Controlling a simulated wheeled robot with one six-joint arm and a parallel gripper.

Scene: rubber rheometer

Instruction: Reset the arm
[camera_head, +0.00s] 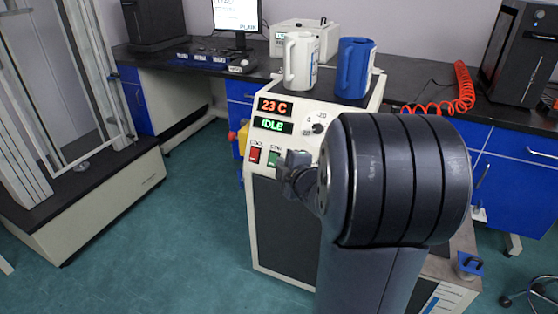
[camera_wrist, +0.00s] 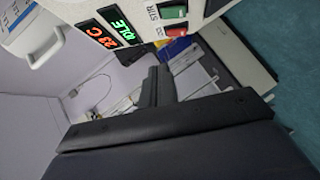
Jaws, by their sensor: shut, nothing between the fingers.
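My gripper (camera_wrist: 158,86) shows in the wrist view as two dark fingers closed together, with nothing between them. In the head view, my dark arm stands in front of the rheometer (camera_head: 285,215), and a small grey part of it near the control panel covers part of that panel. The rheometer's displays read "23 C" (camera_head: 273,106) and "IDLE" (camera_head: 273,125). The red button (camera_head: 255,155) and the green button (camera_head: 273,158) sit below them. In the wrist view, the red button (camera_wrist: 176,31) and green button (camera_wrist: 173,12) lie above the fingers, apart from them.
A white jug (camera_head: 299,62) and a blue jug (camera_head: 353,68) stand on top of the rheometer. A dark bench (camera_head: 410,75) with a monitor (camera_head: 237,18) and a red coiled hose (camera_head: 462,90) runs behind. A framed cabinet (camera_head: 65,75) stands left. Green floor (camera_head: 190,215) is clear between them.

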